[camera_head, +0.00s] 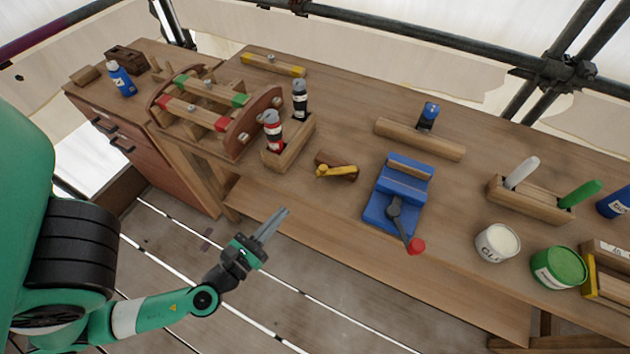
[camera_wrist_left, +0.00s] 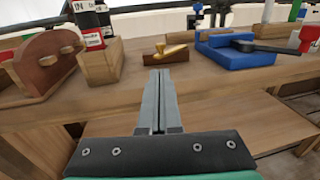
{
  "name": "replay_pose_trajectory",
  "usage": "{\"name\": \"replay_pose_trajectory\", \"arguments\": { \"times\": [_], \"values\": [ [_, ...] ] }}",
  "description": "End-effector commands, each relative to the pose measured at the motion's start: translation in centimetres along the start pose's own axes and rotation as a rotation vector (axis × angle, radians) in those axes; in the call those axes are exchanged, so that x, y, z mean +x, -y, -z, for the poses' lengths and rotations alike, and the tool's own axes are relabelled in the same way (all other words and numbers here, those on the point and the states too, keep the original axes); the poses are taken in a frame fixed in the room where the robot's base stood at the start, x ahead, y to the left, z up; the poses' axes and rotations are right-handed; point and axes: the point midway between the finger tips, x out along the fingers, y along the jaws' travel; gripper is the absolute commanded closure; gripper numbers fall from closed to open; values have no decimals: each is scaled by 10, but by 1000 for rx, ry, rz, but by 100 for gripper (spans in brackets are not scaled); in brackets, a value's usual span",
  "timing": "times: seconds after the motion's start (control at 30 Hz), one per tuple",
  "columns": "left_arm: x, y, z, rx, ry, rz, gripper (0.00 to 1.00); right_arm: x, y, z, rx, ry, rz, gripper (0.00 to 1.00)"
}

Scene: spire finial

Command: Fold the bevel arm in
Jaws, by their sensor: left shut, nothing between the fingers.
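The bevel (camera_head: 345,175) lies on the bench between the wooden block with bottles and the blue vise. It has a dark wooden stock and a small brass-yellow arm (camera_head: 328,171) along its near side. I cannot tell the arm's exact angle to the stock. In the left wrist view the bevel (camera_wrist_left: 154,57) lies beyond the fingertips, with the brass arm (camera_wrist_left: 174,50) on top. My left gripper (camera_head: 286,210) is shut and empty, in front of the bench edge and apart from the bevel. It also shows in the left wrist view (camera_wrist_left: 159,72). My right gripper is not in view.
The bottle block (camera_head: 290,148) stands left of the bevel. The blue vise (camera_head: 378,212), with a red-knobbed handle, stands to its right. A wooden cradle with green and red strips (camera_head: 240,130) is farther left. The bench front (camera_head: 300,205) before the bevel is clear.

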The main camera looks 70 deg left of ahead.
Motion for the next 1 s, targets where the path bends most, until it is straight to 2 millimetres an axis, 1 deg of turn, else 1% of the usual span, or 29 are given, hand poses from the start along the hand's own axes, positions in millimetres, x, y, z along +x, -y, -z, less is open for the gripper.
{"name": "replay_pose_trajectory", "arguments": {
  "times": [0.27,0.3,0.5,0.7,0.83,1.0],
  "values": [
    [22,-4,1,2,3,-11,100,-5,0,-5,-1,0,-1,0],
    [32,-2,-3,1,5,-10,100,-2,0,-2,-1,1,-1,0],
    [77,-2,-6,2,5,-5,100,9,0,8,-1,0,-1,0],
    [116,-1,-4,3,2,-1,100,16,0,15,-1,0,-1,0],
    [131,-1,-2,3,1,0,100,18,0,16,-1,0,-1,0],
    [137,-1,0,3,0,1,100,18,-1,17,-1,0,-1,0]
  ]
}}
